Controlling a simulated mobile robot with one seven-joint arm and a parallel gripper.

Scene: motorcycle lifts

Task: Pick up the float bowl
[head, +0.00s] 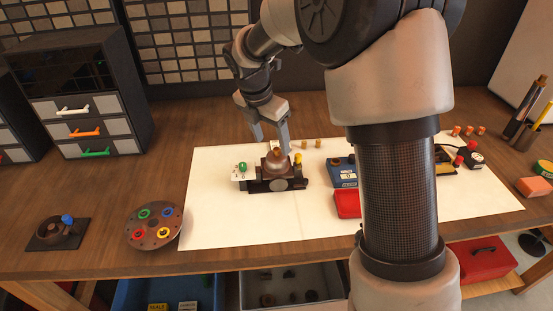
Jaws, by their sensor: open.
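A dark brown domed part (275,163), which looks like the float bowl, sits on top of a dark block-like holder (262,185) on the white mat. It has a small rounded brass-brown top. My gripper (271,145) is open, with its two grey fingers pointing down just above and around the top of the domed part. I cannot tell whether the fingers touch it. Nothing shows held between them. The back of the part is hidden.
A white block with a green knob (242,167) stands just left of the holder. Blue (343,172) and red (346,204) boxes lie right, partly behind my arm. A round dish with coloured rings (154,226) is left. The mat's front left (225,225) is clear.

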